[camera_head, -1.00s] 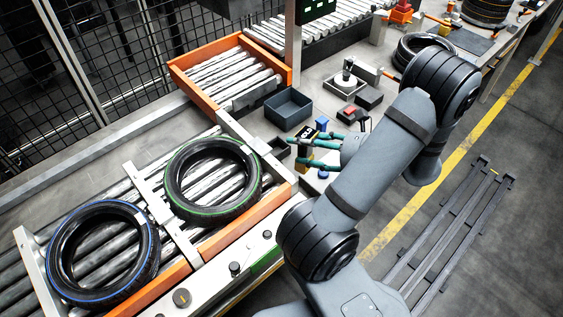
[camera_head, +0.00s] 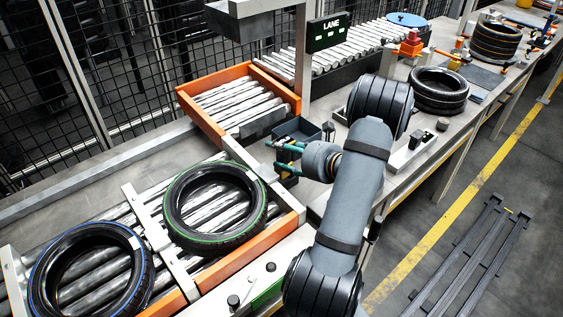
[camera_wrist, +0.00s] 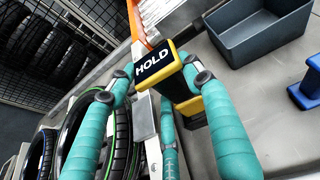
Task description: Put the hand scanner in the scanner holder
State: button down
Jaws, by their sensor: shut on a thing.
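The hand scanner (camera_wrist: 158,66), a yellow and black device with a screen reading HOLD, sits between the teal fingers of my gripper (camera_wrist: 157,70) in the wrist view. The fingers are closed around it from both sides, and a third finger lies below. In the head view my gripper (camera_head: 279,156) is beside the orange-edged roller conveyor, and the scanner is mostly hidden there. A blue stand (camera_wrist: 306,88), cut off at the right edge of the wrist view, may be the scanner holder; I cannot tell for sure.
An open dark bin (camera_wrist: 258,38) stands right of the scanner. Tyres (camera_head: 214,205) lie on the rollers at left. A roller tray with orange walls (camera_head: 203,116) is behind my gripper. More tyres (camera_head: 440,88) stand at the back right of the bench.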

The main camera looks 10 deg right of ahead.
jog(key=shift+w+a+f, duration=0.1)
jog(key=shift+w+f, duration=0.1)
jog(key=shift+f, duration=1.9)
jog(key=shift+f, duration=0.1)
jog(key=c, duration=0.8)
grip_release()
